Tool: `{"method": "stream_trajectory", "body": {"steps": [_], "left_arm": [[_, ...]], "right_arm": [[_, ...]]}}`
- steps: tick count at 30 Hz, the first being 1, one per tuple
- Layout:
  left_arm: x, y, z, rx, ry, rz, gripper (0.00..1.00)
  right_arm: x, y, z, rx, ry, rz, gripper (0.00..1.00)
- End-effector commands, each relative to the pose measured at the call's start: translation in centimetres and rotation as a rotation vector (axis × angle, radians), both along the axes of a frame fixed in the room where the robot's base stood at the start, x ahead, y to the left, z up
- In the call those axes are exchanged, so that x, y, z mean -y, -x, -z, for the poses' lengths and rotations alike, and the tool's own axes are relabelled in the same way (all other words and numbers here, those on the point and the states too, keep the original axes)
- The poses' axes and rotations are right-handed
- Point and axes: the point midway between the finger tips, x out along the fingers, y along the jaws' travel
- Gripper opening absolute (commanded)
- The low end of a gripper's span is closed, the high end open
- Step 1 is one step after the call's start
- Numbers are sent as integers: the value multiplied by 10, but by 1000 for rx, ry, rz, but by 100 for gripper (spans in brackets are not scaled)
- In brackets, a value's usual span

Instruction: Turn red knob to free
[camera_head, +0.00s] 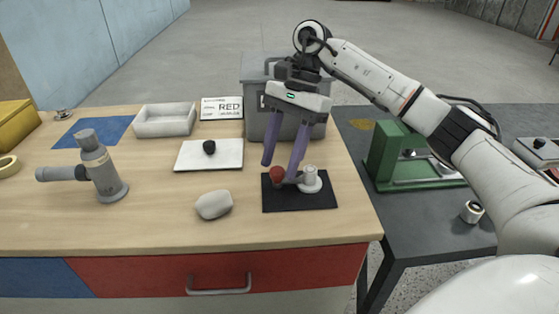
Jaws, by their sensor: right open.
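The red knob (277,174) is on a fitting with a grey upright post (310,180), on a black mat (300,199) near the right end of the wooden table. My right gripper (281,172) comes down from above with its two purple fingers apart. The left finger's tip is just above and left of the knob, and the right finger's tip is behind it, close to the post. I cannot tell whether either finger touches the knob. A small sign reading RED (222,108) stands behind the white plate. My left gripper is not in view.
A grey bin (255,70) stands right behind the gripper. A white plate (190,155) with a black knob, a pale stone-like lump (214,204) and a grey pipe fitting (103,172) are to the left. A dark table (420,220) with a green device (387,155) adjoins right.

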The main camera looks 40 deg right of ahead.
Motion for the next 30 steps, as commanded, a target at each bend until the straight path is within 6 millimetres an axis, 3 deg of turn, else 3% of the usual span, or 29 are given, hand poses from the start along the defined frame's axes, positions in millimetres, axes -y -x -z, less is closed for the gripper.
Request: {"method": "stream_trajectory", "body": {"steps": [11, 19, 30], "left_arm": [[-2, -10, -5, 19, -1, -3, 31], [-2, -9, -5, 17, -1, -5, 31], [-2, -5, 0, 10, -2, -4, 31]], "right_arm": [[-3, 1, 8, 1, 0, 1, 43], [-3, 1, 8, 1, 0, 1, 2], [-2, 1, 8, 2, -1, 65, 2]]}}
